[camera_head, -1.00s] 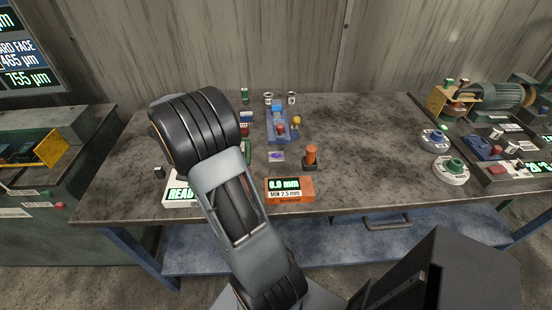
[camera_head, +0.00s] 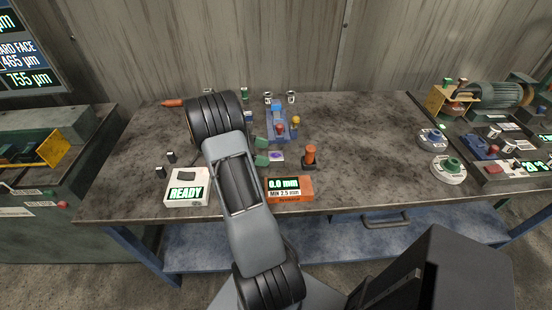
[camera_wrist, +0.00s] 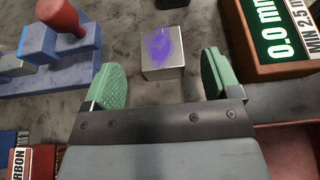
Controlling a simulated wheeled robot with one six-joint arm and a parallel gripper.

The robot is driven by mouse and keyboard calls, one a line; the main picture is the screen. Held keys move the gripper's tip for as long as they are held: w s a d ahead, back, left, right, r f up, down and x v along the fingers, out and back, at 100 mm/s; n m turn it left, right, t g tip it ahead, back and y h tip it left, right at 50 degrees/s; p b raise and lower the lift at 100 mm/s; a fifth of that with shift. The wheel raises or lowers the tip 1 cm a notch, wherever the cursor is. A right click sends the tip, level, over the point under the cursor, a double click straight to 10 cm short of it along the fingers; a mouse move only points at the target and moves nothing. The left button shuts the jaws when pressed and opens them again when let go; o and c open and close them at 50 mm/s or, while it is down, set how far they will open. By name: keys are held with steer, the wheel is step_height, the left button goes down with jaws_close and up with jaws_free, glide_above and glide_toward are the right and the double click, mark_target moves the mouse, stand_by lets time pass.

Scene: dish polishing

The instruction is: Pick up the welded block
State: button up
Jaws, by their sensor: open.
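The welded block (camera_head: 277,156) is a small silver square block with a purple-blue mark on top, lying on the bench. In the wrist view the block (camera_wrist: 162,53) is centred between the fingertips and slightly ahead of them, touching neither. My gripper (camera_head: 263,150) is open, with green finger pads just left of the block in the head view. It is also seen in the wrist view (camera_wrist: 163,80), empty, one pad on each side. I cannot tell exactly how high the fingertips are above the bench.
An orange box reading 0.0 mm (camera_head: 290,189) and an orange-handled tool (camera_head: 311,156) stand close to the block. A blue fixture (camera_head: 280,125) is behind it. A white READY box (camera_head: 186,190) is at front left.

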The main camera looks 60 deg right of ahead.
mark_target(280, 155)
steer(key=shift+p+x, duration=0.4)
steer(key=shift+x, duration=2.55)
steer(key=shift+c, duration=0.5)
steer(key=c, duration=1.2)
steer(key=shift+r, duration=0.2)
